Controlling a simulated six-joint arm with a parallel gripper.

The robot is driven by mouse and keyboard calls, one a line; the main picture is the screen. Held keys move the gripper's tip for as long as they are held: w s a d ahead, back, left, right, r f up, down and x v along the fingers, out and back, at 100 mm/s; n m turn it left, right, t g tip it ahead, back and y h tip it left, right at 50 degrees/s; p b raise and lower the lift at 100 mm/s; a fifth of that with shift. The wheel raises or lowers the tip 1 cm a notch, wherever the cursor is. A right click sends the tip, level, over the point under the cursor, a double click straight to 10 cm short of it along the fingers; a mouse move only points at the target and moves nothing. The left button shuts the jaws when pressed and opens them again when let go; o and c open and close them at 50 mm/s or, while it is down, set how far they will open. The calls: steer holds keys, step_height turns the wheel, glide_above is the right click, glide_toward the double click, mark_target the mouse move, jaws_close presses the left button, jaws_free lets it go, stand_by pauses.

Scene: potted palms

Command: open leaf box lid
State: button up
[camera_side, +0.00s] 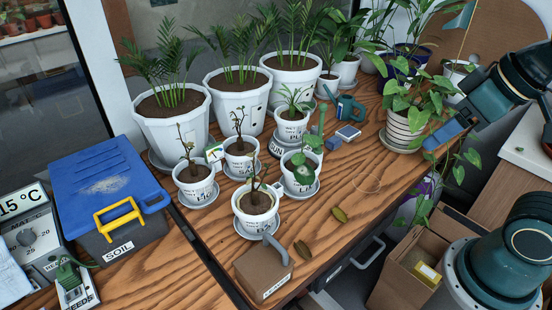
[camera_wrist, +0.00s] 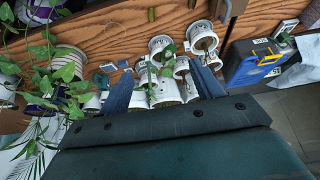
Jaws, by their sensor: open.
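The leaf box is a small brown box (camera_side: 264,272) with a label on its front, at the table's front edge in the side view. Its lid looks shut, with a grey curved handle (camera_side: 275,247) on top. In the wrist view a grey piece (camera_wrist: 224,10) at the top edge looks like this handle; the box is mostly cut off there. My gripper (camera_side: 445,133) is at the upper right in the side view, far from the box and near a leafy potted plant. In the wrist view its two blue fingers (camera_wrist: 163,90) are apart with nothing held between them.
Several small white pots (camera_side: 256,208) on saucers stand behind the box. Larger palm pots (camera_side: 172,118) stand further back. A blue-lidded soil box (camera_side: 105,190) is on the left. A cardboard box (camera_side: 400,275) stands lower right.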

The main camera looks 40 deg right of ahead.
steer(key=shift+w+a, duration=0.3)
steer(key=shift+w, duration=0.25)
steer(key=c, duration=0.6)
steer(key=g+y, duration=0.2)
steer(key=g, duration=0.4)
glide_above(274, 240)
steer(key=d, duration=0.3)
step_height(274, 240, down, 12)
steer(key=shift+f, duration=0.2)
steer(key=shift+f, duration=0.15)
steer(key=shift+s+a+f, duration=0.1)
steer(key=shift+a+f, duration=0.3)
steer(key=shift+f, duration=1.8)
steer(key=shift+w+a+f, duration=0.1)
steer(key=shift+a+f, duration=0.35)
steer(key=shift+f, duration=1.8)
steer(key=shift+s+a+f, duration=0.1)
steer(key=shift+a+f, duration=0.3)
steer(key=shift+f, duration=1.8)
jaws_close()
